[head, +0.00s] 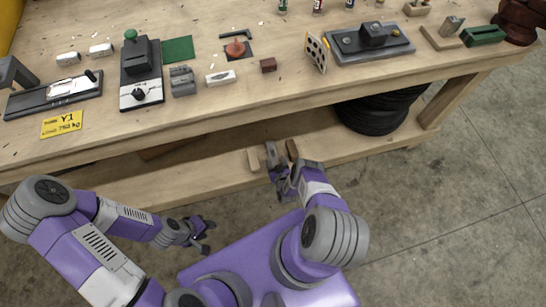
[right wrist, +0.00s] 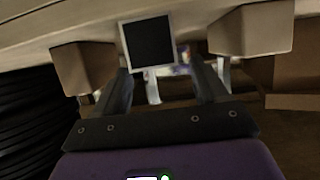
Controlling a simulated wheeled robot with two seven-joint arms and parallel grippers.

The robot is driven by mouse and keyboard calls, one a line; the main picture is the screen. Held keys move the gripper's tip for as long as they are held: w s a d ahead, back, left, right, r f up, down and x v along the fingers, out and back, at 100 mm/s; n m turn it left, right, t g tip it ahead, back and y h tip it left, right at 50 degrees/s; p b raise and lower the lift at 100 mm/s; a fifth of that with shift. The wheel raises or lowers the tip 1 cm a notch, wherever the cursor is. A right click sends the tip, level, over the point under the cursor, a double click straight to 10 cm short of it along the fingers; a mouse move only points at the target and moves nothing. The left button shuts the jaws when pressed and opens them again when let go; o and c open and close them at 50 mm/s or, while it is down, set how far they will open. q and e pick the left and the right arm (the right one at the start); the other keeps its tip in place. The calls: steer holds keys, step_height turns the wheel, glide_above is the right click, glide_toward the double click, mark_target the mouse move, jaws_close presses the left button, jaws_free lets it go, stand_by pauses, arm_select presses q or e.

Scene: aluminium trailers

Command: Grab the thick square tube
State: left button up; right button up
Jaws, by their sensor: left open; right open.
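The thick square tube (right wrist: 149,43) shows end-on in the right wrist view, with a thin light rim around a dark opening. It lies between two wooden blocks, left block (right wrist: 85,66) and right block (right wrist: 252,30). My right gripper (right wrist: 162,82) is open, its fingers pointing toward the tube and spread wider than its end. Whether they touch it, I cannot tell. In the head view my right gripper (head: 276,158) is at the front of the bench's lower shelf, and I cannot clearly separate the tube from it. My left gripper (head: 207,237) is open and empty above the floor.
The workbench top (head: 215,110) overhangs the lower shelf (head: 215,177) and carries several tools and fixtures. The floor at right is clear.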

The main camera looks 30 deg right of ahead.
mark_target(274, 157)
steer(key=x, duration=0.1)
steer(key=b+x, duration=0.1)
steer(key=shift+w+d+f, duration=0.1)
steer(key=shift+w+f, duration=0.05)
steer(key=shift+f, duration=0.2)
steer(key=shift+w+d, duration=0.1)
steer(key=shift+w, duration=0.2)
steer(key=shift+c, duration=0.3)
